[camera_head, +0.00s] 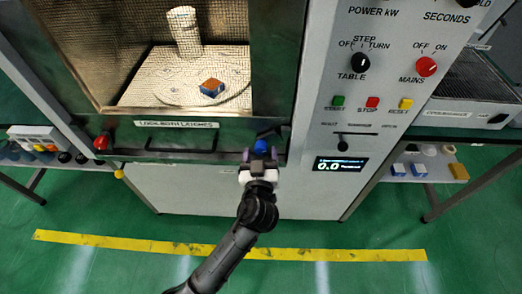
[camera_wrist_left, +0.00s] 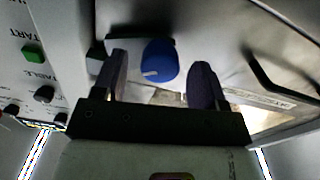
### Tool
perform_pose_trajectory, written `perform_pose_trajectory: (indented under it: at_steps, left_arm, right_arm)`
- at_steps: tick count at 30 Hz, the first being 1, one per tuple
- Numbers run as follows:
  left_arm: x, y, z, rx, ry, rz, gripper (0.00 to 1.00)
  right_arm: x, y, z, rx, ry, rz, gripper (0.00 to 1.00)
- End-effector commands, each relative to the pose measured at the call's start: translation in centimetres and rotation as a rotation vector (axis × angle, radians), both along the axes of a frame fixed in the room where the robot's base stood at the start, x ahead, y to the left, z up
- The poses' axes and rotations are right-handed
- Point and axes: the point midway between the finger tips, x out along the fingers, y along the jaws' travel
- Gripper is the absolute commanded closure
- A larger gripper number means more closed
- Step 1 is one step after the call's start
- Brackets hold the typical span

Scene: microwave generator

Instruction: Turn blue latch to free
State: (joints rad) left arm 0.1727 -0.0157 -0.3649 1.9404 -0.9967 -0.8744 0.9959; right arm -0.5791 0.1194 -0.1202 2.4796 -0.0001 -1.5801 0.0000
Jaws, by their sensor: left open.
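The blue latch (camera_head: 263,146) is a round knob at the lower right of the microwave door, and it is partly hidden by my left gripper in the head view. In the left wrist view the blue latch (camera_wrist_left: 160,60) shows a pale pointer mark toward its lower left. My left gripper (camera_head: 259,163) is in front of the latch. In the left wrist view its two fingers (camera_wrist_left: 160,80) are apart, one on each side of the knob, with visible gaps between them and it. My right gripper is not in view.
A red latch (camera_head: 102,142) sits at the door's lower left, with a dark door handle (camera_head: 180,143) between. The control panel (camera_head: 385,120) with knobs, buttons and a display (camera_head: 339,164) is to the right. Inside are a cylinder (camera_head: 184,32) and a small block (camera_head: 212,87).

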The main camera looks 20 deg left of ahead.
Motion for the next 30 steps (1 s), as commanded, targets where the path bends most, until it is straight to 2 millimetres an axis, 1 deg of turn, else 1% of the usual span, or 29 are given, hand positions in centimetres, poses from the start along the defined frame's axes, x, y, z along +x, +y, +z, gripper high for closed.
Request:
perform_pose_trajectory:
  at_steps: [3, 6, 17, 30]
  left_arm:
    - [1.0, 0.4, 0.0, 0.000, 0.000, 0.000, 0.34]
    - [1.4, 0.5, 0.0, 0.000, 0.000, 0.001, 0.34]
    - [1.6, 0.6, 0.0, -0.001, 0.001, 0.001, 0.34]
    - [1.6, 0.6, 0.0, -0.001, 0.001, 0.001, 0.76]
  right_arm:
    - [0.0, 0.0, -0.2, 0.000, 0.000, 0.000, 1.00]
    - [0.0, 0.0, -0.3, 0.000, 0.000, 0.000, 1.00]
    - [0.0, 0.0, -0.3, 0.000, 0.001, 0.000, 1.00]
    - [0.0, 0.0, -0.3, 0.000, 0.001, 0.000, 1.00]
